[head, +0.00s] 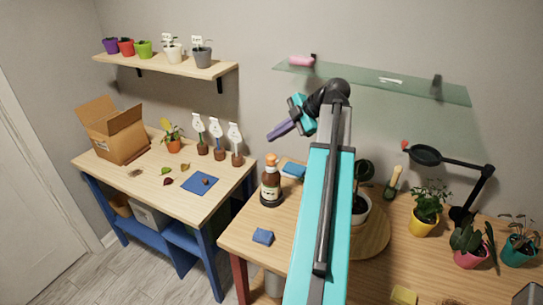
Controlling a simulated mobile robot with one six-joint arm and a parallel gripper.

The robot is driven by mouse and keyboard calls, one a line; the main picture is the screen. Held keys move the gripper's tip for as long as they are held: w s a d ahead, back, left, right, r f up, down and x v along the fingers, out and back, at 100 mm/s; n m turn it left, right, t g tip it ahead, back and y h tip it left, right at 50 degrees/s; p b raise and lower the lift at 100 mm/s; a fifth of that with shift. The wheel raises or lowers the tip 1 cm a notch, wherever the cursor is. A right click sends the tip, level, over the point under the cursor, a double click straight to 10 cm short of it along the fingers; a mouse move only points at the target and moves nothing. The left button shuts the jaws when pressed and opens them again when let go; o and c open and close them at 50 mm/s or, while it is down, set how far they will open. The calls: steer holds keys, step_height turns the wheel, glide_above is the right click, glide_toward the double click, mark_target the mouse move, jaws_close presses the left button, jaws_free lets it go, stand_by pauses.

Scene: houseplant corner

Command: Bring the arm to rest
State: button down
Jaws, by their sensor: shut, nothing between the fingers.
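My arm (325,215) rises from the bottom middle of the head view, with teal and black links. It bends at the top, and my gripper (272,136) points left and slightly down in the air in front of the wall. Its purple fingers are shut together with nothing between them. It is above the gap between the two tables and touches nothing that I can see. My arm hides part of the right table and of a plant in a white pot (361,208).
A glass shelf (375,82) is close behind the arm. A wooden shelf (150,63) with several pots hangs at left. The right table (245,238) holds a brown bottle (271,185), a black lamp (470,190) and potted plants. The left table (125,177) holds a cardboard box (122,137).

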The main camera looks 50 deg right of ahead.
stand_by(0.8)
steer(key=w+a+f+m+g, duration=0.2)
steer(key=w+a+f+m, duration=0.25)
steer(key=a+f, duration=0.6)
steer(key=w+a+f+m+g, duration=0.3)
steer(key=w+a+f, duration=0.3)
steer(key=a+f, duration=0.45)
steer(key=s+a+f+m+g+h, duration=0.2)
steer(key=a+f+m, duration=0.1)
steer(key=a+f, duration=0.75)
steer(key=s+a+f+m+g+h, duration=0.1)
steer(key=s+a+f+m+h, duration=0.2)
steer(key=a+f, duration=0.7)
steer(key=s+a+f+g+b, duration=0.3)
steer(key=s+f+g+b, duration=0.2)
steer(key=s+f, duration=1.9)
steer(key=s+m+g, duration=0.1)
steer(key=s, duration=0.1)
steer(key=shift+s+y+b, duration=0.3)
steer(key=shift+b, duration=0.05)
steer(key=shift+a, duration=0.1)
